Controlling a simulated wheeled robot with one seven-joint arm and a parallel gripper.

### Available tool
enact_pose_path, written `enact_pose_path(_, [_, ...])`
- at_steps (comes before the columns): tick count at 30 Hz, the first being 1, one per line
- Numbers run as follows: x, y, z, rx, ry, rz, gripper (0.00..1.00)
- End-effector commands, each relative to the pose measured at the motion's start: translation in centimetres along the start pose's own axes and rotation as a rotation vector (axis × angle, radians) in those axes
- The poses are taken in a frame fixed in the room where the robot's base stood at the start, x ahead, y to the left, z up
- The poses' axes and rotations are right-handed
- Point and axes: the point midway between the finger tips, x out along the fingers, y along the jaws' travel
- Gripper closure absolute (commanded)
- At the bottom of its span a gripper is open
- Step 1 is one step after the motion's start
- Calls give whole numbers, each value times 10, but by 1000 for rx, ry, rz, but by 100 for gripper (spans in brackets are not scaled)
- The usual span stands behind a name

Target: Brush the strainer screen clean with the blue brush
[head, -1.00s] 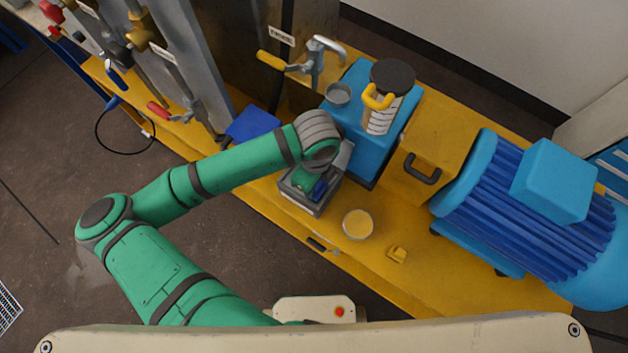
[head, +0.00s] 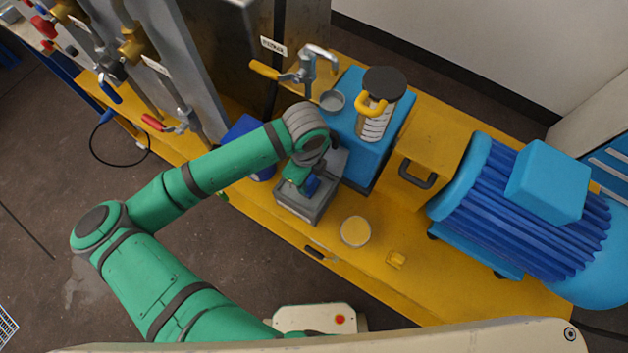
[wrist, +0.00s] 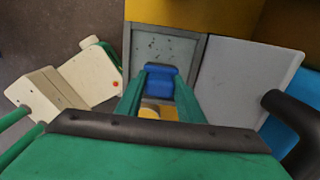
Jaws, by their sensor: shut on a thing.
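My gripper (head: 304,184) is shut on the blue brush (wrist: 160,82), which sits between the two green fingers in the wrist view. The brush also shows in the head view (head: 313,185), low over a grey open tray (head: 292,208). In the wrist view the tray's speckled inside (wrist: 165,47) lies just beyond the brush. I cannot tell whether the brush touches it. A ribbed pale cylinder with a yellow handle (head: 374,124) and a dark round top stands on the blue box. I cannot tell for sure which thing is the strainer screen.
A blue finned motor (head: 530,200) stands right. Valves and pipes (head: 135,45) rise at the left. A small grey cup (head: 332,101) sits on the blue box.

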Motion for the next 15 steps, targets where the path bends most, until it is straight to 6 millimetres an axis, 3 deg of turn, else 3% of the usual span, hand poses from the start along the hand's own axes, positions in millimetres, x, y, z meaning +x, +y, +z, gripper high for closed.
enact_pose_path(15, [3, 1, 14, -4, -4, 7, 84])
